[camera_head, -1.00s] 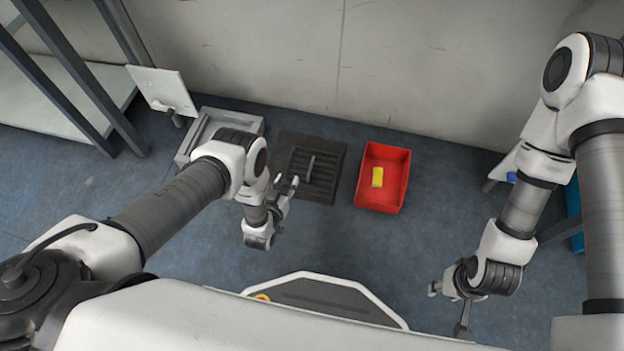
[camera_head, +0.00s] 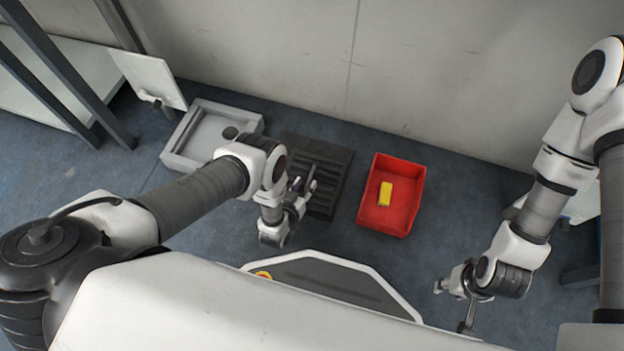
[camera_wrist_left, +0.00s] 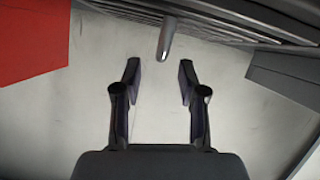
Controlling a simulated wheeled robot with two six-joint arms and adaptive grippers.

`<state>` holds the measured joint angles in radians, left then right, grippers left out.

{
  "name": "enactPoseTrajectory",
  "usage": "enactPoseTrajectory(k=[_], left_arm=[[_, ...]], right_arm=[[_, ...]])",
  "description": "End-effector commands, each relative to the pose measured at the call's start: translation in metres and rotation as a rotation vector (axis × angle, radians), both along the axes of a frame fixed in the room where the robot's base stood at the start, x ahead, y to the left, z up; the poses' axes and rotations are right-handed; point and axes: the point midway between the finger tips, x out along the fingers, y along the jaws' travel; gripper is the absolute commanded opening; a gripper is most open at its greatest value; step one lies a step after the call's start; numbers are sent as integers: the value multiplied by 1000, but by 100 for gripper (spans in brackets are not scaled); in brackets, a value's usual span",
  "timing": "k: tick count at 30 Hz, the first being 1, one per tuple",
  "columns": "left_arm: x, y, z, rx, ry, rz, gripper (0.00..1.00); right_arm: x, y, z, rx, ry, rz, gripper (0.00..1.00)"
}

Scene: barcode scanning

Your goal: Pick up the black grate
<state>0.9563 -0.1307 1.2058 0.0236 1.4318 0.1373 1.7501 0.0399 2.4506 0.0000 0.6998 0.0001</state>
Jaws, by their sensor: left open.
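The black grate (camera_head: 335,171) lies on the floor between a grey tray and a red bin. Its slatted face shows at the top of the left wrist view (camera_wrist_left: 235,18). A short metallic handle (camera_wrist_left: 167,38) stands out from it, ahead of the gap between my left fingertips. My left gripper (camera_head: 305,188) is over the near left part of the grate and hides some of it. In the left wrist view its fingers (camera_wrist_left: 160,72) are apart with nothing between them. My right gripper (camera_head: 454,306) is at the right, away from the grate, with its fingers spread and empty.
The red bin (camera_head: 409,188) with a yellow block (camera_head: 385,193) stands close right of the grate. The grey tray (camera_head: 187,146) is close left. A pale wall (camera_head: 430,90) rises behind. Floor right of the bin is clear.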

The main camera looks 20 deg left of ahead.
Motion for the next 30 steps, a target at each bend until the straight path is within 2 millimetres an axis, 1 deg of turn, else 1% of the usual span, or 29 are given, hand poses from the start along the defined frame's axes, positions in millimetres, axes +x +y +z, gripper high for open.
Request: enactPoseTrajectory(k=[1, 3, 6, 12, 13, 14, 15, 16, 17, 27, 30], left_arm=[[10, -1, -9, -1, -4, 0, 41], [23, -2, -13, -1, -4, 0, 41], [33, -3, -15, 0, -2, -1, 41], [35, -4, -13, 0, 0, 0, 41], [35, -4, -13, 0, 0, 0, 38], [35, -4, -13, 0, 0, 0, 27], [35, -3, -13, 0, 0, 0, 13], [35, -3, -13, 0, 0, 0, 2], [35, -3, -13, 0, 0, 0, 0], [35, -3, -12, 0, -2, 0, 0], [35, -3, -9, 0, -2, 0, 0]], right_arm=[[0, 0, -13, 0, 0, 0, 40], [0, 0, -21, 0, 0, 0, 40], [0, 0, -25, 0, 0, 0, 40], [0, 0, -22, 0, -1, 0, 40], [0, 0, -22, 0, -1, 0, 40], [0, 0, -22, 0, -1, 0, 40], [0, 0, -22, 0, -1, 0, 40], [0, 0, -22, 0, -1, 0, 40], [0, 0, -22, 0, -1, 0, 40], [0, 0, -22, 0, -1, 0, 40], [0, 0, -20, 0, -1, 0, 40]])
